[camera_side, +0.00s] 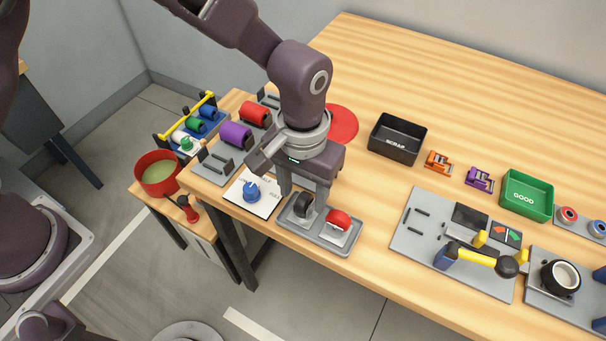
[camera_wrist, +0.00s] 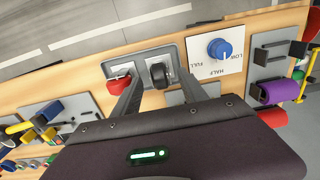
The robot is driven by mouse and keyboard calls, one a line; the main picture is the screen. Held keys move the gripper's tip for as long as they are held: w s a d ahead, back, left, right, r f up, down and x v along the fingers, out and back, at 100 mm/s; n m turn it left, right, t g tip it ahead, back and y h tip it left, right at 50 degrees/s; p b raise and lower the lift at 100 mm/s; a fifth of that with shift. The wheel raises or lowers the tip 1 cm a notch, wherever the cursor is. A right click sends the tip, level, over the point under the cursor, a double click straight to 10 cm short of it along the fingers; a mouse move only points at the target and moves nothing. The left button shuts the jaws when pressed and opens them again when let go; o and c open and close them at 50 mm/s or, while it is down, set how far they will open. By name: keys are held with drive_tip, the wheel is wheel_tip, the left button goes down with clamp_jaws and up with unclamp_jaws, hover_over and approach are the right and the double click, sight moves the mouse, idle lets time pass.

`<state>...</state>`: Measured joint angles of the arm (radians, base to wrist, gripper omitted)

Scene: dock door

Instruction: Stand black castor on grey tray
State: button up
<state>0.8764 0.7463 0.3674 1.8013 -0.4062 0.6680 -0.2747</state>
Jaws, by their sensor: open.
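The black castor (camera_side: 305,205) is on the grey tray (camera_side: 345,251) at the table's front edge, in its left part. It appears upright, with its black wheel on top; its lower part is partly hidden by a finger. My gripper (camera_side: 303,196) is above the tray, fingers pointing down and open, one on each side of the black castor. In the wrist view the black castor (camera_wrist: 159,75) shows between the fingers (camera_wrist: 158,85), with gaps beside it. I cannot tell whether either finger touches it.
A red castor (camera_side: 339,221) stands on the same tray, close beside the right finger. A white dial card with a blue knob (camera_side: 251,191) lies to the left. A black scrap bin (camera_side: 397,139) stands behind on the right. The wood between tray and bin is clear.

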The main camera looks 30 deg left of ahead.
sight(303, 197)
drive_tip(key=a+r+h, duration=0.1)
drive_tip(key=a+r, duration=0.2)
drive_tip(key=r, duration=0.5)
drive_tip(key=a+r, duration=0.3)
drive_tip(key=r, duration=0.5)
drive_tip(key=s+a+r+t+h, duration=0.1)
drive_tip(key=s+a+r+t, duration=0.1)
drive_tip(key=s+a+r, duration=0.65)
drive_tip(key=s+a+f+t+y, duration=0.2)
drive_tip(key=s+a+t, duration=0.1)
drive_tip(key=s+a, duration=0.5)
drive_tip(key=shift+s+a+f+t, duration=0.2)
drive_tip(key=shift+a+t, duration=0.1)
drive_tip(key=shift+a, duration=0.4)
